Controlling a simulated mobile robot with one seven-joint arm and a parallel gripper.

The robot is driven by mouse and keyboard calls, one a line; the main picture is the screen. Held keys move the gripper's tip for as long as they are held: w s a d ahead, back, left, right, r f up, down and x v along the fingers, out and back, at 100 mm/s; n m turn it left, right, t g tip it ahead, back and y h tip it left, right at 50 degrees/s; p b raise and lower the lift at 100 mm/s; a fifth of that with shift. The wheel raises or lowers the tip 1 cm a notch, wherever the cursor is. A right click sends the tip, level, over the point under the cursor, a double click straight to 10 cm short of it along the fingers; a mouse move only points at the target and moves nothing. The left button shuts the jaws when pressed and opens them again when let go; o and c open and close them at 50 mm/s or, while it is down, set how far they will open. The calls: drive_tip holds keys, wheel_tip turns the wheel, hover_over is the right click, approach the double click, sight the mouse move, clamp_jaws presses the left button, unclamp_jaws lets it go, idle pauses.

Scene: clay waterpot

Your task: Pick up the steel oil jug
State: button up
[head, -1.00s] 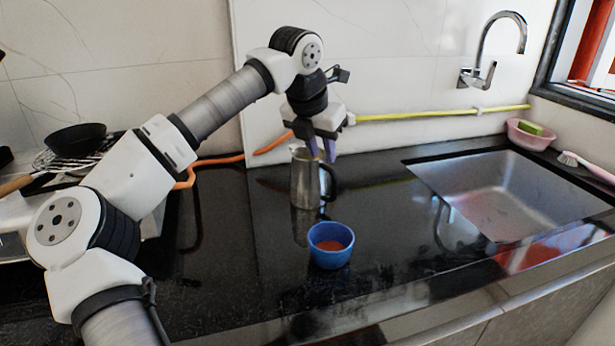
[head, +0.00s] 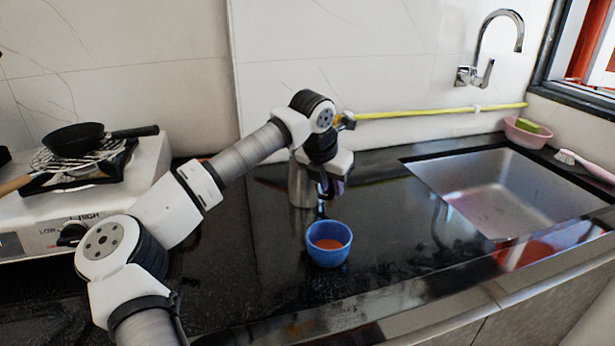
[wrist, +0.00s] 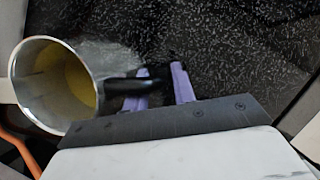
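The steel oil jug (head: 300,187) stands upright on the black counter, partly hidden behind my arm in the head view. The wrist view looks down into the open mouth of the jug (wrist: 62,85), with yellowish liquid or colour inside. Its dark handle (wrist: 122,86) points right, toward my fingers. My gripper (head: 328,192) is low at the jug's right, handle side. In the wrist view, the purple fingers of my gripper (wrist: 160,88) are apart, with the handle's outer end at or between them. Whether either finger touches it cannot be told.
A blue bowl (head: 328,244) with orange-red contents stands just in front of the jug. A stove with a black pan (head: 75,139) is at left. The sink (head: 495,190) is at right, under a tap (head: 485,60). The counter between bowl and sink is clear.

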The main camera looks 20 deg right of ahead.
clamp_jaws()
drive_tip(key=shift+r, duration=0.25)
wheel_tip(320, 180, up, 20)
drive_tip(key=p, duration=0.1)
drive_tip(key=shift+f, duration=0.15)
idle(0.3)
